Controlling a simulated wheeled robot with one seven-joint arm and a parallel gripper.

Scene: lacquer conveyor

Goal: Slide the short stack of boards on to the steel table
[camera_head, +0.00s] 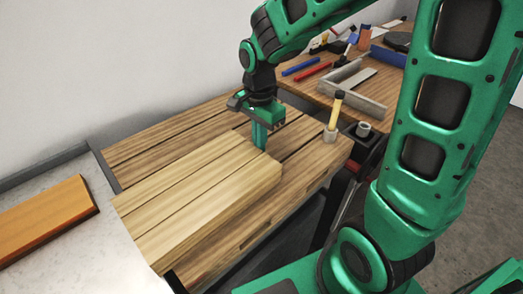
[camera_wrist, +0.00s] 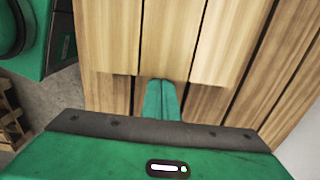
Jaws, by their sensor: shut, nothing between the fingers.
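The short stack of pale boards (camera_head: 195,200) lies flat on a darker slatted wooden surface (camera_head: 165,138). Its left end reaches over the dark gap to the right edge of the grey steel table (camera_head: 95,248); whether it rests on the table there I cannot tell. My gripper (camera_head: 260,140) is shut and empty, pointing down at the right end of the stack. In the wrist view the closed fingertips (camera_wrist: 162,85) are right at the end edge of the boards (camera_wrist: 170,40), in front of the middle board. Whether they touch it I cannot tell.
An orange-brown board (camera_head: 45,218) lies on the left of the steel table. A yellow-handled tool in a cup (camera_head: 335,115) stands right of the slats. A workbench behind holds a grey tray (camera_head: 355,88) and several tools. A wall runs along the back.

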